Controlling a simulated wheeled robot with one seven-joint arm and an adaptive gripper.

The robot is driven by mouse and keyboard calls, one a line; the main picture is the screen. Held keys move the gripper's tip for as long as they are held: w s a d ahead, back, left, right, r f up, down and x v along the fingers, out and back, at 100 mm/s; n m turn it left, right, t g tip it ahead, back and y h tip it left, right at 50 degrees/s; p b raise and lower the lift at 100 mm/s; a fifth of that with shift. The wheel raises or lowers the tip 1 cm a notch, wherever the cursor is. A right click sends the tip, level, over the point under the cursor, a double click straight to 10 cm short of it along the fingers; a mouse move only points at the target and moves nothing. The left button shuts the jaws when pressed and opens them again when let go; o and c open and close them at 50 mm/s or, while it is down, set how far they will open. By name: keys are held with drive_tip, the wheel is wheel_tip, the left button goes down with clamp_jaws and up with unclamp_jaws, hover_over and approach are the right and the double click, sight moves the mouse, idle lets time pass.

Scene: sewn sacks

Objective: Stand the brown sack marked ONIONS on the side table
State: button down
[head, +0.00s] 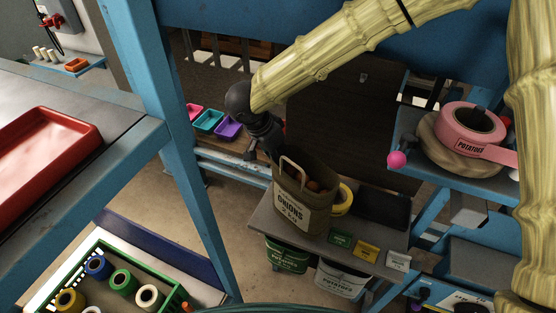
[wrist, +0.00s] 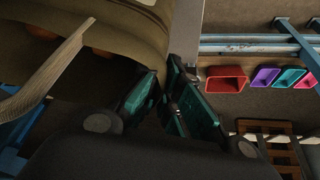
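The brown sack (head: 303,218) marked ONIONS stands upright over the side table (head: 262,222), its open top showing onions inside. Its base looks to be on the grey top, though I cannot see any gap clearly. Its loop handle (head: 290,162) rises above the mouth. The sack (wrist: 120,45) also fills the upper left of the wrist view, with the handle (wrist: 50,65) crossing it. My gripper (head: 276,152) is at the sack's rear upper edge. In the wrist view my gripper's fingertips (wrist: 164,68) are close together beside the sack's wall; whether they pinch it is unclear.
A yellow roll (head: 343,200) and a dark tray (head: 383,208) sit behind the sack. Green, yellow and white cards (head: 367,252) line the table's front. Green and white sacks (head: 342,278) are below. Colored bins (head: 208,121) stand behind; a blue post (head: 185,150) is left.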

drive_tip(key=shift+w+f+p, duration=1.25)
drive_tip(key=shift+w+f, duration=0.35)
drive_tip(key=shift+f, duration=0.2)
drive_tip(key=c, duration=2.1)
unclamp_jaws()
drive_tip(key=shift+f, duration=0.2)
drive_tip(key=o, duration=0.5)
drive_tip(key=shift+s, duration=0.1)
drive_tip(key=shift+c, duration=0.2)
drive_tip(key=shift+r, duration=0.1)
drive_tip(key=b+v, duration=0.3)
drive_tip(key=v, duration=0.9)
